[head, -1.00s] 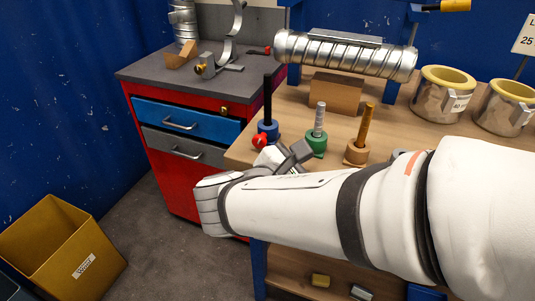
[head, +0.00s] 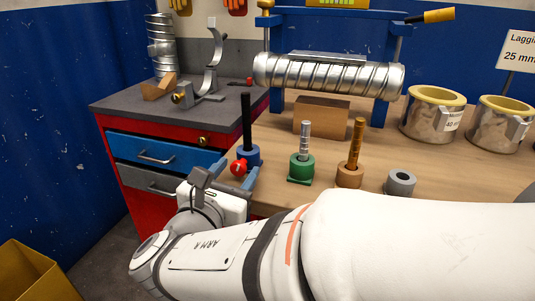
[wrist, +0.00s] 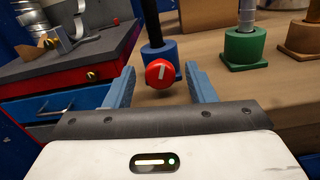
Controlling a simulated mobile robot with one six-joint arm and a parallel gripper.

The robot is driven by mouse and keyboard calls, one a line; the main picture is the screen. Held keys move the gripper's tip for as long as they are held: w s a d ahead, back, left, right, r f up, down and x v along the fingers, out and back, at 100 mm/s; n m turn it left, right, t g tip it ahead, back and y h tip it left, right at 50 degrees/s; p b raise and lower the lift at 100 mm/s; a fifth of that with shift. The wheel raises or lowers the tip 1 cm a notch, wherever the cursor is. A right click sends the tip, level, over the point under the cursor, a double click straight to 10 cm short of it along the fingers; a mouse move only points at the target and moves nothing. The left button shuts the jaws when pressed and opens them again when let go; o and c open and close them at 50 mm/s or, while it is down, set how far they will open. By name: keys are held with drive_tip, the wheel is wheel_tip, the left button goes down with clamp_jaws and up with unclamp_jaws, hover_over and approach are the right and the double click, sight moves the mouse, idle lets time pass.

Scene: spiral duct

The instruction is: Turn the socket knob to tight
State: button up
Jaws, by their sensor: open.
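The socket knob is a red round knob (wrist: 160,73) with a pale bar mark that stands nearly upright, tilted slightly right. It sits on the front of a blue socket (wrist: 162,50) that holds a black rod. In the head view the red knob (head: 238,168) is at the bench's left front edge, below the blue socket (head: 248,155). My gripper (wrist: 161,88) is open. In the wrist view its two blue fingers stand left and right of the knob with visible gaps, apart from it. In the head view my gripper's fingers are partly hidden by its body.
A green socket (head: 301,168) and a brown socket (head: 350,175) with rods stand to the right, then a grey ring (head: 400,183). A red cabinet with a blue drawer (head: 165,151) is at left. A spiral duct (head: 330,76) lies behind.

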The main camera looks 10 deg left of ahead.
drive_tip(key=shift+w, duration=0.5)
drive_tip(key=c, duration=1)
drive_tip(key=shift+f+m+b, duration=0.15)
drive_tip(key=shift+m+b, duration=0.35)
drive_tip(key=shift+b, duration=0.15)
drive_tip(key=shift+m, duration=0.3)
drive_tip(key=o, duration=1)
drive_tip(key=s+p, duration=0.1)
drive_tip(key=s, duration=0.6)
drive_tip(key=shift+s+a+p, duration=0.25)
drive_tip(key=shift+s+p, duration=0.15)
